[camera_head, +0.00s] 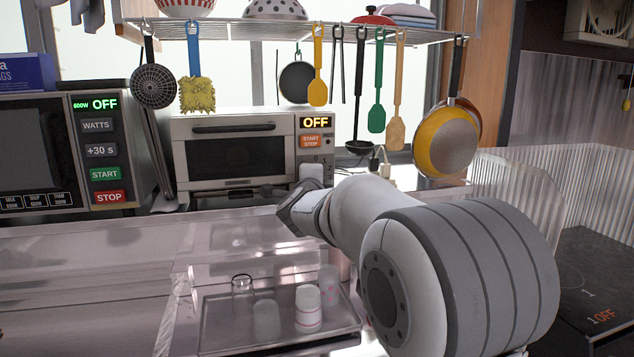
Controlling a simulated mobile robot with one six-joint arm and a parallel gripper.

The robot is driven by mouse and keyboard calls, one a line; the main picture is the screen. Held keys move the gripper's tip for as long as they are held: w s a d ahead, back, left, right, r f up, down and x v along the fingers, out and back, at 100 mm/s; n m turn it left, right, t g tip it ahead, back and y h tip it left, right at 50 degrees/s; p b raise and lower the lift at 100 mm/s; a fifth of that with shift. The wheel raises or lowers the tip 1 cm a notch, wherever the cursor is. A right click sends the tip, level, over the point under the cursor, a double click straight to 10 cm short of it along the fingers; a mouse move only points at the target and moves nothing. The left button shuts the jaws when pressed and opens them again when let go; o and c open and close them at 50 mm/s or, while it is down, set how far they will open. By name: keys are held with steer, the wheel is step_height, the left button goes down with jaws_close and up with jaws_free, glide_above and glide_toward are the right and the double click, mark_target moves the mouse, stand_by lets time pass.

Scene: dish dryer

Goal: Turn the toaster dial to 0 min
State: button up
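The toaster (232,152) is a silver countertop oven at the back centre, with its door shut. Its display (316,122) reads OFF. An orange START STOP button (311,141) sits under the display, with a "0" mark lower on the panel. The dial area below that mark is largely hidden by a pale block and my arm, so I cannot make out the dial or its setting. My gripper (282,196) is a dark shape in front of the toaster's lower right. Its fingertips are unclear, so I cannot tell whether it is open or touches anything.
A microwave (75,150) showing OFF stands to the left. Utensils and pans, such as a yellow pan (447,141), hang from a shelf (290,32) above. Cups and a glass (242,296) stand on a tray (225,333) in front.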

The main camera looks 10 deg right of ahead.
steer(key=shift+f, duration=0.1)
steer(key=o, duration=1)
steer(key=v, duration=0.8)
